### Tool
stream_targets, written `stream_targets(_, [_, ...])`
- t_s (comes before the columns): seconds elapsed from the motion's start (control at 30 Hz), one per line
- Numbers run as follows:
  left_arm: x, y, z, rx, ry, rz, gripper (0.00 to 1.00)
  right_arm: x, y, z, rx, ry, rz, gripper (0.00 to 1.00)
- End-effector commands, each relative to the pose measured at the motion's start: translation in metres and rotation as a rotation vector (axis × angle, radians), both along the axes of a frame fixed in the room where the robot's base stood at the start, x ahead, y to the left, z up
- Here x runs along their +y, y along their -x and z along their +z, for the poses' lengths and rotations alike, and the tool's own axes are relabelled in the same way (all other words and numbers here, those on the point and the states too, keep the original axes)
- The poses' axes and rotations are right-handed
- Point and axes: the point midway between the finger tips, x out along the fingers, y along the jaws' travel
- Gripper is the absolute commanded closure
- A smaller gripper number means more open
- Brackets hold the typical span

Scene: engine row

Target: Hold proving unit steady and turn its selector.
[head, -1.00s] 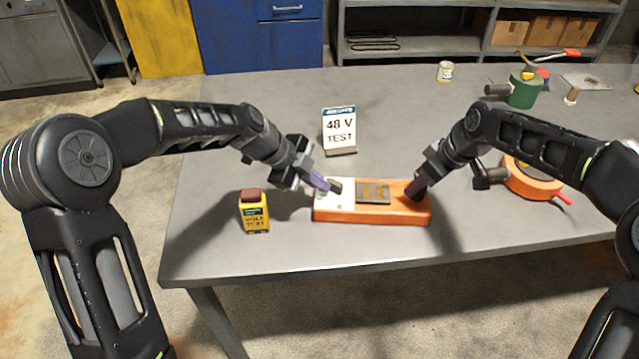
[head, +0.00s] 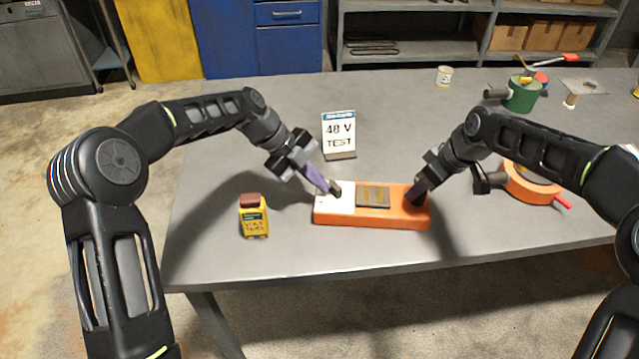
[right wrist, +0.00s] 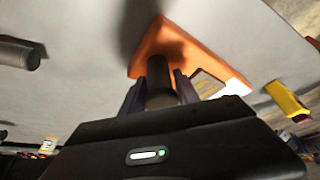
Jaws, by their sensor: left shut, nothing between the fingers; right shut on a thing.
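The proving unit (head: 393,218) is a long orange box lying flat on the table, with a white panel at its left end and a dark plate with yellowish strips in its middle. My right gripper (head: 415,192) is shut on a dark upright post at its right end; the post (right wrist: 159,80) shows between the fingers in the right wrist view. My left gripper (head: 334,190) is shut and empty, its tips at the white panel. The selector is hidden or too small to make out by those tips; I cannot tell whether they touch it.
A yellow volt tester (head: 253,216) stands left of the unit. A "48 V TEST" sign (head: 339,134) stands behind it. An orange round case (head: 531,184), a green can (head: 521,93) and a small tin (head: 444,76) are to the right and back. The front table strip is clear.

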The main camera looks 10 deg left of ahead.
Motion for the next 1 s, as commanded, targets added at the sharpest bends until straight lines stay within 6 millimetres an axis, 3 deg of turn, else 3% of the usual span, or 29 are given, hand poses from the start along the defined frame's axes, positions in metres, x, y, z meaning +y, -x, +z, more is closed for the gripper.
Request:
stream_targets(0.03, [-0.0047,-0.0017,0.0011,-0.003,0.007,-0.002,1.0,0.007,0.0027,0.0,0.004,-0.006,0.013,1.0])
stream_targets(1.0, [-0.0084,-0.0067,0.0027,-0.005,0.011,-0.002,1.0,0.0102,0.0041,-0.0004,0.006,-0.009,0.017,1.0])
